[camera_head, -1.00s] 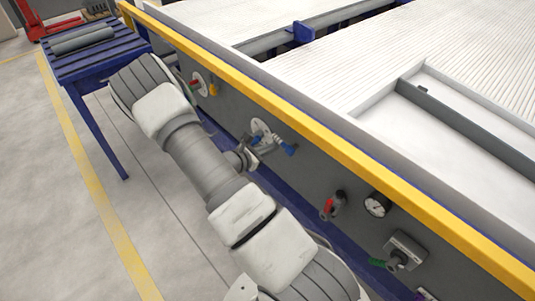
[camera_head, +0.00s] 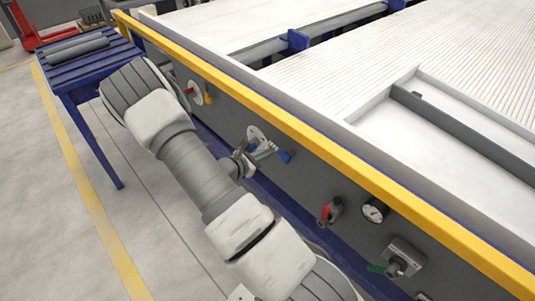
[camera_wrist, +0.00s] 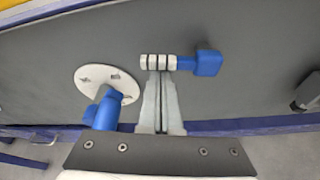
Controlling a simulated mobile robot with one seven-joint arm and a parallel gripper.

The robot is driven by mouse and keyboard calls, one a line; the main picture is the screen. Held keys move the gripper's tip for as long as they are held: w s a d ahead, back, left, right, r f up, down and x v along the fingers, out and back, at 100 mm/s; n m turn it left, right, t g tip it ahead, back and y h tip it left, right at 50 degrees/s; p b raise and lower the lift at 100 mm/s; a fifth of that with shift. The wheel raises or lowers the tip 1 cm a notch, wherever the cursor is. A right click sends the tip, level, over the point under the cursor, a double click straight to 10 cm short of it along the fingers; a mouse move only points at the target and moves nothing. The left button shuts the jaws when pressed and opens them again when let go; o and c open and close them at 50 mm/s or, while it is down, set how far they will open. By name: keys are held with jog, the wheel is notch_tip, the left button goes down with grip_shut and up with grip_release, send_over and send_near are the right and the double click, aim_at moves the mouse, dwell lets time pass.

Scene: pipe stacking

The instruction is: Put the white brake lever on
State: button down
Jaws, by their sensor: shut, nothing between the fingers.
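A round white disc (camera_wrist: 107,85) is fixed to the dark side panel, with a blue handle (camera_wrist: 103,112) in front of it. To its right is a short bar with white and black bands (camera_wrist: 158,62), ending in a blue block (camera_wrist: 208,63). I cannot tell which part is the white brake lever. In the head view the white disc (camera_head: 255,134) and the blue block (camera_head: 285,157) show beside my gripper (camera_head: 255,158). In the wrist view my gripper (camera_wrist: 160,78) is shut and empty, its fingertips at the banded bar. Whether they touch it is unclear.
A yellow rail (camera_head: 330,146) runs above. A blue table (camera_head: 88,66) holding grey pipes stands far left.

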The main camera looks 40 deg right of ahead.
aim_at(274, 146)
jog(key=shift+r+m+t, duration=0.25)
jog(key=shift+m+t, duration=0.05)
jog(key=shift+s+r+m+b, duration=0.2)
jog(key=shift+r+m+b, duration=0.3)
jog(key=shift+r+b, duration=0.5)
jog(key=shift+s+d+r+m+t+b, duration=0.1)
jog(key=shift+s+r+m+t+b, duration=0.45)
jog(key=shift+s+r, duration=0.9)
jog(key=shift+s, duration=0.35)
jog(key=shift+s+d, duration=0.15)
jog(key=shift+s, duration=0.15)
